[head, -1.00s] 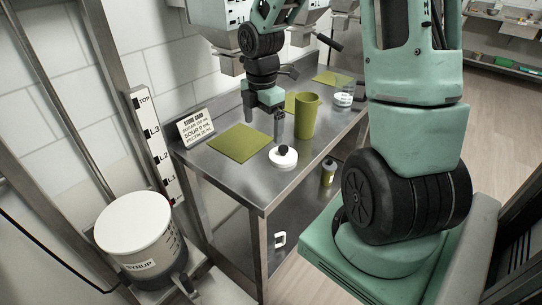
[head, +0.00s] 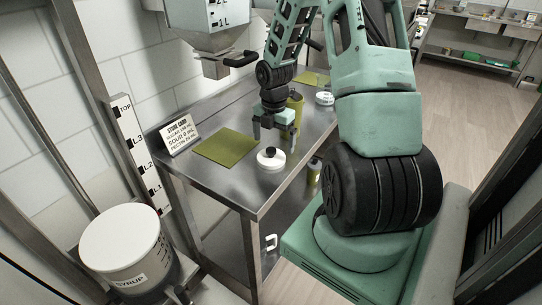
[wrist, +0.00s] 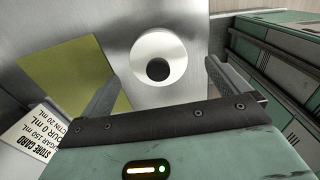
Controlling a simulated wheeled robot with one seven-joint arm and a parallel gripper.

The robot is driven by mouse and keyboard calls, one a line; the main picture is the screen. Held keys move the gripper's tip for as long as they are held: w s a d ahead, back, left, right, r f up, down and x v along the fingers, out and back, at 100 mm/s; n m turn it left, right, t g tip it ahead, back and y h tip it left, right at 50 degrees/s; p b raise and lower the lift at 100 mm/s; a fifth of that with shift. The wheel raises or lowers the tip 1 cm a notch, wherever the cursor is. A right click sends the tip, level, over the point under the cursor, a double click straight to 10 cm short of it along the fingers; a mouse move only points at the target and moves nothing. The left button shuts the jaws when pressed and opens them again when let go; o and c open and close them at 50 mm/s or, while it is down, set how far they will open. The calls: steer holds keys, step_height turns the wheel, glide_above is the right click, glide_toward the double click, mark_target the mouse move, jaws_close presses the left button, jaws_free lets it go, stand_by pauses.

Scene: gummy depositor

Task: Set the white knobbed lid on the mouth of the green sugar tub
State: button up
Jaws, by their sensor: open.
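The white lid (head: 268,165) with its black knob lies on the steel table near its front edge. In the wrist view the lid (wrist: 141,52) is whole, ahead of my fingers and between their lines. My gripper (head: 275,134) is open, fingers pointing down, just above and behind the lid, apart from it. In the wrist view my gripper (wrist: 162,75) has nothing between its fingers. The olive-green tub (head: 296,101) stands upright behind my gripper, which hides much of it.
A dispenser (head: 212,38) hangs over the table. A small container (head: 314,168) shows below the tabletop.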

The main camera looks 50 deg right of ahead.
mark_target(271, 149)
steer(key=f, duration=0.5)
steer(key=shift+w+a+p, duration=0.15)
steer(key=shift+a+p, duration=0.15)
steer(key=shift+a, duration=0.1)
steer(key=shift+c, duration=0.3)
steer(key=c, duration=0.8)
steer(key=shift+r, duration=0.95)
steer(key=shift+s+d+r+b, duration=0.1)
steer(key=shift+s+r+b, duration=0.4)
steer(key=shift+r, duration=0.25)
steer(key=s+d+b, duration=0.1)
steer(key=s, duration=1.6)
steer(key=shift+d, duration=0.15)
